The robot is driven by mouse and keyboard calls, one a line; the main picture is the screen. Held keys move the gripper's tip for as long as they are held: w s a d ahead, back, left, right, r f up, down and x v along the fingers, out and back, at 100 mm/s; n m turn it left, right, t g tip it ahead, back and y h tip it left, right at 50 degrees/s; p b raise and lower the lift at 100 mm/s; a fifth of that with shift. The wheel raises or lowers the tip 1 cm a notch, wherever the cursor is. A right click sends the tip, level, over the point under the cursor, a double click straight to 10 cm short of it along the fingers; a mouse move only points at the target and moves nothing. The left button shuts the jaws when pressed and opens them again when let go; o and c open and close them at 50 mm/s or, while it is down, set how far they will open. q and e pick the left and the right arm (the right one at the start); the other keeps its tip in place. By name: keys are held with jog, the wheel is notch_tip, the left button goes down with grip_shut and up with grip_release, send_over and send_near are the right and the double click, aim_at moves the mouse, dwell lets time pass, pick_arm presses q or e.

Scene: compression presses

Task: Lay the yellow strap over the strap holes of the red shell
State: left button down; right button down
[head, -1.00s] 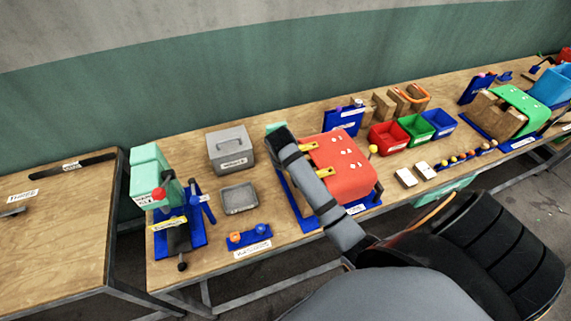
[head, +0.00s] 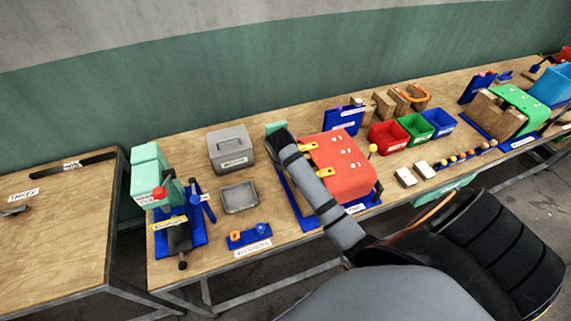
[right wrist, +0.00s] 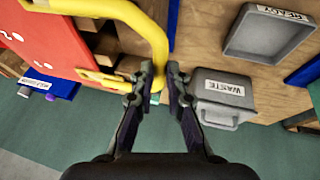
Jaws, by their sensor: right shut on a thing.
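The red shell (head: 350,178) sits on a blue base on the bench, with several white strap holes on its top. It also fills the left of the right wrist view (right wrist: 45,60). The yellow strap (right wrist: 150,30) is a bent U; its two legs reach over the shell's near edge, and their ends show in the head view (head: 325,172). My right gripper (right wrist: 162,85) is shut on the strap's bend, beside the shell. In the head view my right arm hides the gripper and bend. Whether the legs touch the shell is unclear. My left gripper is not in view.
The grey waste box (head: 231,148) and ready tray (head: 239,197) stand left of the shell. A mint press (head: 150,175) is further left. Red, green and blue bins (head: 388,135) and white blocks (head: 405,177) lie to the right. Wooden blocks (head: 384,104) stand behind.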

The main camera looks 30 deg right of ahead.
jog(key=c, duration=1.3)
grip_release()
jog(key=shift+o, duration=0.2)
jog(key=v, duration=1.2)
